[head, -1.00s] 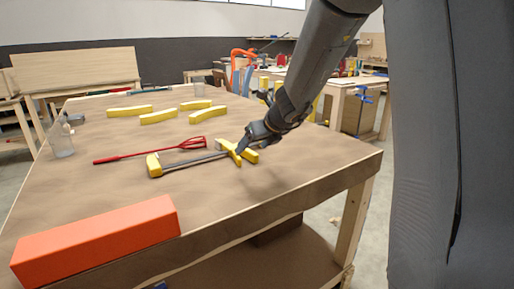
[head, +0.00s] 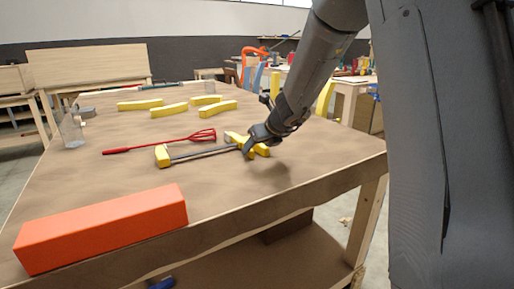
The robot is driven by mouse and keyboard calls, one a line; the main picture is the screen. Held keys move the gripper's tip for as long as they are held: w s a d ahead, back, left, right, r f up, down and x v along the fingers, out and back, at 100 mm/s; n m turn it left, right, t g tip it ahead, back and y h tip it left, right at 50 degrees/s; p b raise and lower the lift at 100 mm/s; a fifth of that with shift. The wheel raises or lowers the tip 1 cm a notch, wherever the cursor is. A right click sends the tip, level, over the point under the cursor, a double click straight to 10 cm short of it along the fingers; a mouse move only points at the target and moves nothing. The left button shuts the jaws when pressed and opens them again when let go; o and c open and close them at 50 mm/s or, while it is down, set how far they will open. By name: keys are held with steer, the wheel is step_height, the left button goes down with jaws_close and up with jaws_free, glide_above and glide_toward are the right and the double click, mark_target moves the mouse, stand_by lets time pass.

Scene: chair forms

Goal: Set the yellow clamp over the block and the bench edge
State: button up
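The yellow clamp (head: 162,156) lies on the bench top, with yellow jaws at both ends of a dark bar. My gripper (head: 251,143) is at its right-hand jaw, very close to it or touching. The fingertips are small and partly hidden, so I cannot tell whether they are closed on the clamp. A long orange-red block (head: 101,228) lies along the near left edge of the bench (head: 300,183), apart from the clamp.
A red whisk-like tool (head: 160,144) lies just behind the clamp. Several curved yellow pieces (head: 169,110) lie farther back, and a clear glass (head: 72,130) stands at the left. The bench top right of the block is clear.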

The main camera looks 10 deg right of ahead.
steer(key=shift+r, duration=0.1)
steer(key=c, duration=1)
step_height(320, 180, up, 5)
steer(key=p, duration=0.5)
steer(key=shift+p, duration=0.35)
jaws_close()
